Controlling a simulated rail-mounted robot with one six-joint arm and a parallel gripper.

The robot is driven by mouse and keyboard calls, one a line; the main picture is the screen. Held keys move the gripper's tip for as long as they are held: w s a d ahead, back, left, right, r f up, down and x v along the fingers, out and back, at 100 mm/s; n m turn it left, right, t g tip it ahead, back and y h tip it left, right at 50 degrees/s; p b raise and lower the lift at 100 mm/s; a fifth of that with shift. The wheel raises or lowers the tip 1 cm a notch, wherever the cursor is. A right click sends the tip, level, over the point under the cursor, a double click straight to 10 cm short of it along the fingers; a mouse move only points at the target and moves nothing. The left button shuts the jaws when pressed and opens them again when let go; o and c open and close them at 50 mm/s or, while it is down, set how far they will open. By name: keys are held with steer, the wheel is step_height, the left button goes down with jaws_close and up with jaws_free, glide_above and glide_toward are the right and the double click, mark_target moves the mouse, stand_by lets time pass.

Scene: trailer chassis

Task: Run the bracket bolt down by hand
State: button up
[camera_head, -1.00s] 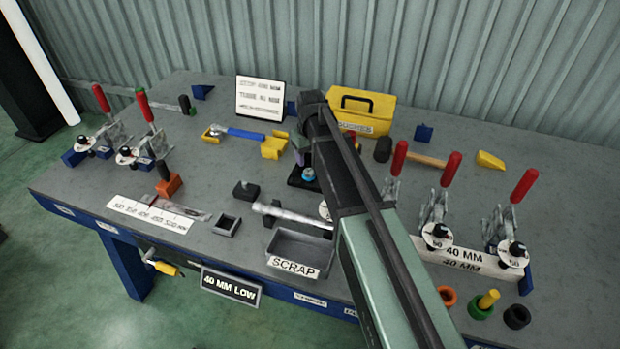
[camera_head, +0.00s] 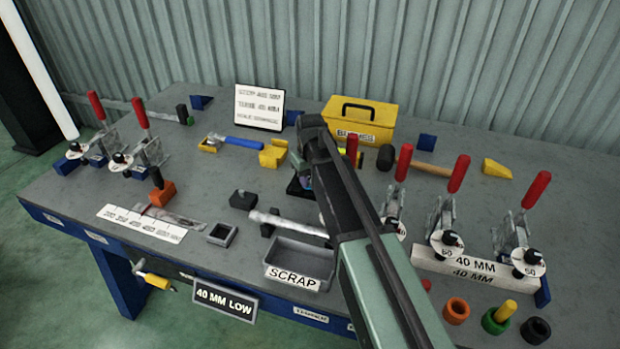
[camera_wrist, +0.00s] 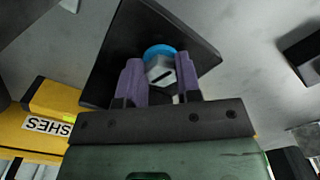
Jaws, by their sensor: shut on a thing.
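In the wrist view the bracket bolt (camera_wrist: 160,72) has a grey head with a dark slot and a blue ring around it. It stands over a black plate (camera_wrist: 110,72). My gripper (camera_wrist: 159,65) has a purple finger on each side of the bolt head and is shut on it. In the head view my arm hides the bolt and most of the gripper; only an edge of the black plate (camera_head: 296,188) shows beside the arm. How deep the bolt sits is hidden.
A yellow box (camera_head: 360,117) stands behind the arm. A grey scrap tray (camera_head: 300,258) lies in front. Toggle clamps with red handles (camera_head: 458,174) stand at right and left. A blue-handled tool (camera_head: 243,143) rests on yellow supports behind left.

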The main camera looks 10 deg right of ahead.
steer(key=shift+m, duration=0.3)
steer(key=m, duration=0.6)
steer(key=shift+a, duration=0.15)
steer(key=m, duration=0.3)
steer(key=shift+w+a+m, duration=0.1)
steer(key=shift+w+m, duration=0.05)
steer(key=shift+m, duration=0.25)
steer(key=m, duration=0.3)
steer(key=shift+a+m, duration=0.1)
steer(key=shift+m, duration=0.2)
steer(key=m, duration=0.6)
steer(key=shift+w, duration=0.25)
steer(key=m, duration=0.6)
steer(key=shift+w+m, duration=0.2)
steer(key=shift+m, duration=0.2)
steer(key=o, duration=0.9)
